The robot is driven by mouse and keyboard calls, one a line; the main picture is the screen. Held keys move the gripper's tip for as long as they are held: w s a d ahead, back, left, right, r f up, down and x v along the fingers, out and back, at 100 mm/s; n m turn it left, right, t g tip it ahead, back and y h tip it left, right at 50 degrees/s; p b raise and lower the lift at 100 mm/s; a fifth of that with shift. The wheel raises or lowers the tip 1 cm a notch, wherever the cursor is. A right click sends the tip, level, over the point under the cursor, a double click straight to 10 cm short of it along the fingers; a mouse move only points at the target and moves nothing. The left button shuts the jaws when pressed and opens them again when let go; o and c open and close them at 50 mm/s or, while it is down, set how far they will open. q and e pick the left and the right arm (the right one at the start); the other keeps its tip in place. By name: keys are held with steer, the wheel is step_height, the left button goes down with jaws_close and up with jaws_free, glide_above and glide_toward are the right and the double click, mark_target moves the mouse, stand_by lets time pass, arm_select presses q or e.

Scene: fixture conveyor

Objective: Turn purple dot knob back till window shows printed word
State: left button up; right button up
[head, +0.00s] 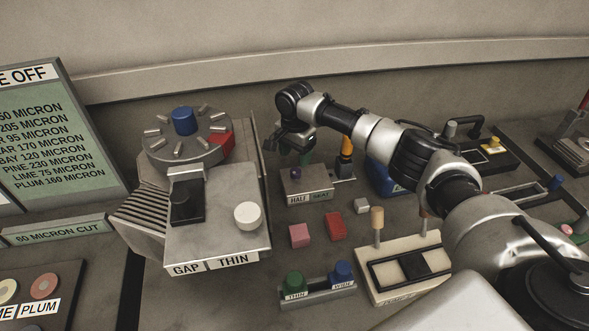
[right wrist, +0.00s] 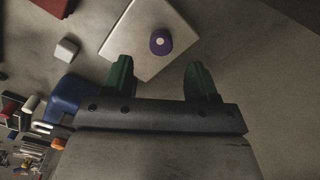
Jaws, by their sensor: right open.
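The purple knob (head: 296,173) sits on top of a small grey box (head: 318,183). In the right wrist view the purple knob (right wrist: 160,42) shows a white dot on the pale box top (right wrist: 135,62); the box front is not seen there. My right gripper (head: 291,150) is just above and behind the knob in the head view. In the right wrist view its green-padded fingers (right wrist: 159,78) are apart, with the knob beyond them and nothing between. My left gripper is out of view.
A grey machine (head: 225,225) labelled GAP THIN, with a dial and blue knob (head: 184,121), stands left. An orange-and-black post (head: 346,150) and blue object (head: 382,175) are near the box. Pink (head: 299,236), red (head: 335,226) and grey (head: 361,206) blocks lie in front.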

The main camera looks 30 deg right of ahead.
mark_target(295, 171)
step_height(295, 171, down, 7)
steer(key=shift+r, duration=0.2)
steer(key=shift+w, duration=0.1)
steer(key=c, duration=0.9)
steer(key=shift+c, duration=0.2)
steer(key=shift+r+n+p, duration=0.1)
steer(key=shift+n+p, duration=0.2)
steer(key=shift+p, duration=0.15)
